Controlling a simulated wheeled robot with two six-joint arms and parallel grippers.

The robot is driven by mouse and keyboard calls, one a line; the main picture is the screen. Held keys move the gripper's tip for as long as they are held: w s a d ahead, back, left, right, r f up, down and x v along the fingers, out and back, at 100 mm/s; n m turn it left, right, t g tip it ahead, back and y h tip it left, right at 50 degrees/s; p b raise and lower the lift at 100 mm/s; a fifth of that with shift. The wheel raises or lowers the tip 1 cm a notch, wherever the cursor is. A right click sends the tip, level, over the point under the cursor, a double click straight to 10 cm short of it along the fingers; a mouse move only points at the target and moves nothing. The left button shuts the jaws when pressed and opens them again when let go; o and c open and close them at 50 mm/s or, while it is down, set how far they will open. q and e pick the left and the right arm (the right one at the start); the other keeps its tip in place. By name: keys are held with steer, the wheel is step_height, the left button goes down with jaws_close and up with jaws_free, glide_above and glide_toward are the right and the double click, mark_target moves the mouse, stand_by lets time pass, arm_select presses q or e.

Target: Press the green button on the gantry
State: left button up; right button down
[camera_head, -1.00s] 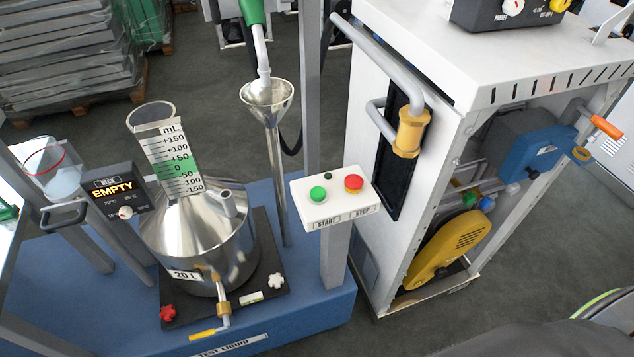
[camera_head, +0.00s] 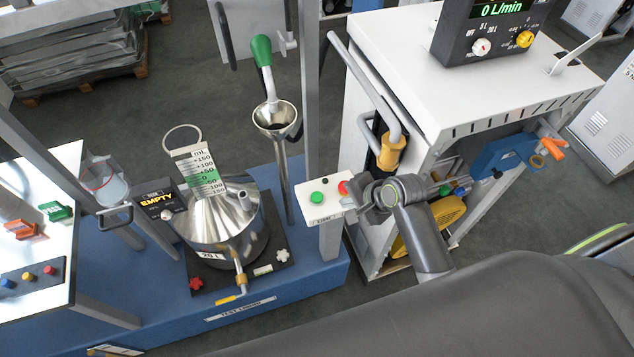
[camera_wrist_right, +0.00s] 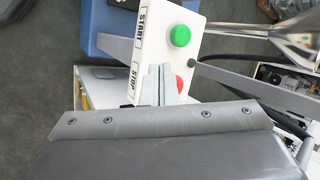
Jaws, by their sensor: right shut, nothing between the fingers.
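The white button box (camera_head: 309,206) stands on a grey post of the gantry, beside the white cabinet. The green START button (camera_head: 317,198) shows uncovered on its top; it is also clear in the right wrist view (camera_wrist_right: 180,36). The red STOP button (camera_head: 343,188) is partly hidden by my right gripper (camera_head: 354,189). In the right wrist view the gripper's fingers (camera_wrist_right: 161,72) are shut and empty, over the STOP end of the box beside the red button (camera_wrist_right: 179,85), apart from the green one. Whether they touch the box is unclear. My left gripper is out of view.
A steel measuring can (camera_head: 215,222) stands on the blue base left of the box. A funnel (camera_head: 275,117) with a green-handled nozzle (camera_head: 262,52) is behind. The white cabinet (camera_head: 440,60) with its pipes is close on the right. A panel with other coloured buttons (camera_head: 30,278) is at far left.

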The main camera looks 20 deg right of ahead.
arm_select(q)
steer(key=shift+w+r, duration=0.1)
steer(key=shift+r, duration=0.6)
arm_select(e)
steer(key=w+a+r+m+y, duration=0.2)
steer(key=w+a+r+m, duration=0.2)
steer(key=w+r+m, duration=0.1)
steer(key=shift+w+a+r+t+y, duration=0.3)
steer(key=shift+w+r+t, duration=0.1)
steer(key=shift+w+r, duration=0.5)
steer(key=shift+f, duration=0.1)
steer(key=shift+f, duration=0.1)
glide_above(321, 198)
step_height(321, 198, down, 7)
steer(key=shift+f, duration=0.1)
steer(key=shift+w+f+b, duration=0.1)
steer(key=shift+f+b, duration=0.5)
steer(key=shift+f, duration=0.1)
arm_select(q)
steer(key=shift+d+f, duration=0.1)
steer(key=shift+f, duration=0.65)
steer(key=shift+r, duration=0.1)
arm_select(e)
steer(key=shift+f, duration=0.2)
